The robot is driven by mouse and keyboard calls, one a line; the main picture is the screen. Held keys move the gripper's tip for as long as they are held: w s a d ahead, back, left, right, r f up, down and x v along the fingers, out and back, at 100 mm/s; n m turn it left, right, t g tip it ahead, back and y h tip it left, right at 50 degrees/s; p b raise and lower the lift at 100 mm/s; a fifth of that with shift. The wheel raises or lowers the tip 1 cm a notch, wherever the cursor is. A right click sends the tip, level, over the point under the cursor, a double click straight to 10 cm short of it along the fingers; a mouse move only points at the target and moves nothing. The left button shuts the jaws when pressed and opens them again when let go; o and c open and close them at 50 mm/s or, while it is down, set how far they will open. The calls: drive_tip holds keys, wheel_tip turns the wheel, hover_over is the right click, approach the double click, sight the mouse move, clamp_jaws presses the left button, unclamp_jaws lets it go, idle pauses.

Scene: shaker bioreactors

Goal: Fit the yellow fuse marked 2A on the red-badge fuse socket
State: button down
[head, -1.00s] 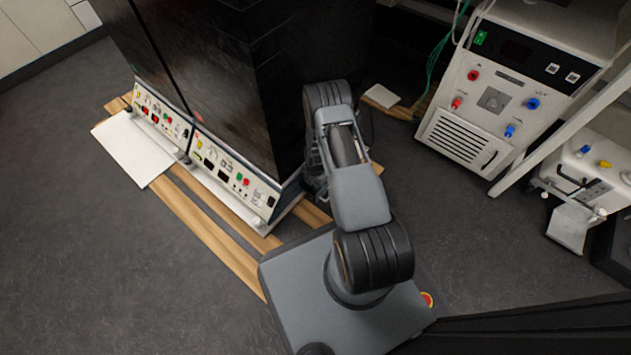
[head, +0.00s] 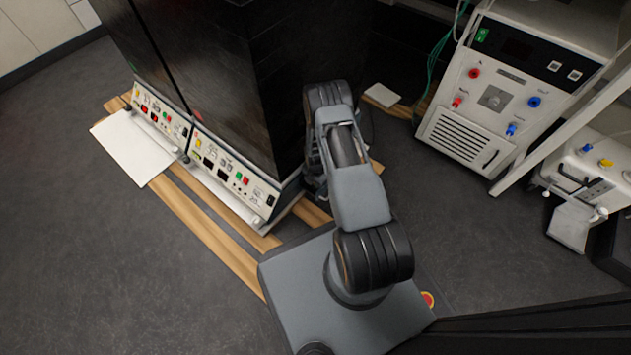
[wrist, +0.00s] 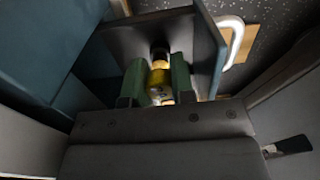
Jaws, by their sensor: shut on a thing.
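In the wrist view my gripper (wrist: 158,85) is shut on the yellow fuse (wrist: 159,78), which sits between two green finger pads. The fuse's 2A mark cannot be read. A dark cylindrical piece (wrist: 160,56) shows just beyond the fuse's far end, against a dark panel; I cannot tell whether the two touch. In the head view my gripper is hidden behind my arm. No red-badge fuse socket can be made out for certain in either view.
Two tall black cabinets (head: 205,75) with white control panels (head: 232,175) stand on wooden strips (head: 215,235). A white power unit (head: 490,110) stands at the right. A white sheet (head: 132,147) lies at the left. Grey floor (head: 90,250) is free at the lower left.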

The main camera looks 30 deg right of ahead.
drive_tip(key=shift+f+b, duration=0.3)
drive_tip(key=shift+f, duration=0.2)
idle(0.3)
